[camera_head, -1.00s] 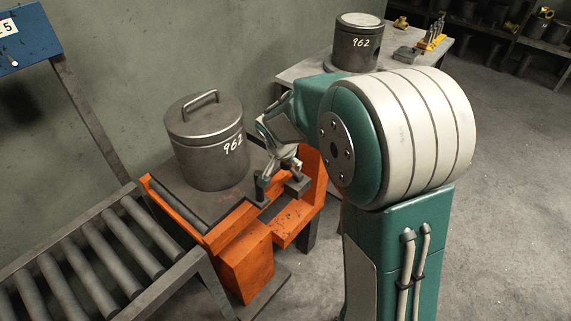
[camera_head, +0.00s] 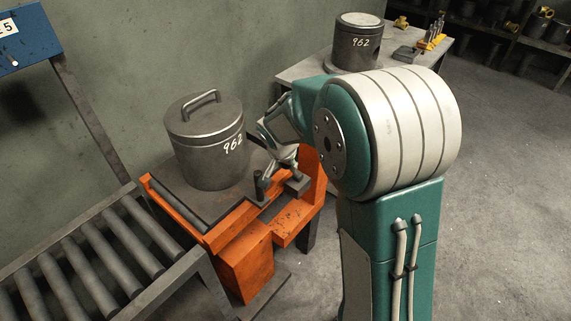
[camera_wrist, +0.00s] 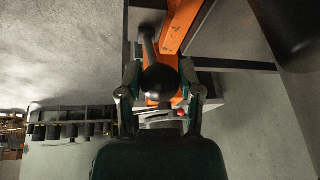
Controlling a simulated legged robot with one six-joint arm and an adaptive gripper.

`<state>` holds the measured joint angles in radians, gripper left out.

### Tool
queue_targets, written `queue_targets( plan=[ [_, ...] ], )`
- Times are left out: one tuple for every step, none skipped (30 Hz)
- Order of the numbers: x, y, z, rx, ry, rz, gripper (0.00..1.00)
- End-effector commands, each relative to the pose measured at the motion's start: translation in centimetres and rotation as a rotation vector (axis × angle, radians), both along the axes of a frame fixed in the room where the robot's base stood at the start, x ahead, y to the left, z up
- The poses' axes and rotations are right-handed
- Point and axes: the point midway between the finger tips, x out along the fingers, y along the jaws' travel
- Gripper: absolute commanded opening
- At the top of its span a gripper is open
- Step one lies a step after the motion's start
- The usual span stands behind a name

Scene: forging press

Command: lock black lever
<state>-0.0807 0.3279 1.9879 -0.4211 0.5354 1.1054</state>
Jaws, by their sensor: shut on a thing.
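The black lever shows in the wrist view as a round black knob (camera_wrist: 160,82) on a grey shaft, against an orange part. My gripper (camera_wrist: 160,90) has one finger on each side of the knob and is shut on it. In the head view my gripper (camera_head: 279,172) points down at the right end of the orange frame (camera_head: 245,262), beside a short dark post (camera_head: 259,186). The knob cannot be made out there, behind my fingers.
A lidded grey pot marked 962 (camera_head: 208,150) stands on the orange frame, left of my gripper. A roller conveyor (camera_head: 95,255) adjoins at the left. Behind my arm, a table (camera_head: 300,68) holds a second pot (camera_head: 357,45). Open floor lies right.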

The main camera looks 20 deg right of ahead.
Motion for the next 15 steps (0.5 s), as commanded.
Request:
queue_targets(
  plan=[
    [0.2,-0.1,0.1,0.006,-0.001,0.000,0.00],
    [0.3,-0.1,0.1,0.012,0.002,0.000,0.00],
    [0.3,-0.2,0.2,0.018,0.007,0.000,0.00],
    [0.4,-0.3,0.2,0.025,0.012,-0.002,0.00],
    [0.4,-0.4,0.3,0.032,0.017,-0.002,0.00],
    [0.6,-0.5,0.4,0.043,0.023,-0.002,0.00],
    [0.6,-0.6,0.4,0.052,0.030,-0.002,0.00],
    [0.7,-0.7,0.5,0.063,0.038,-0.003,0.00],
    [0.8,-0.9,0.6,0.077,0.047,-0.003,0.00],
    [0.9,-1.0,0.7,0.089,0.056,-0.004,0.00],
    [1.0,-1.2,0.7,0.101,0.064,-0.004,0.00],
    [1.2,-1.4,0.8,0.118,0.076,-0.004,0.00],
    [1.3,-1.5,0.9,0.131,0.085,-0.004,0.00],
    [1.4,-1.7,1.0,0.145,0.096,-0.005,0.00],
    [1.6,-1.9,1.1,0.165,0.110,-0.004,0.00]
  ],
)
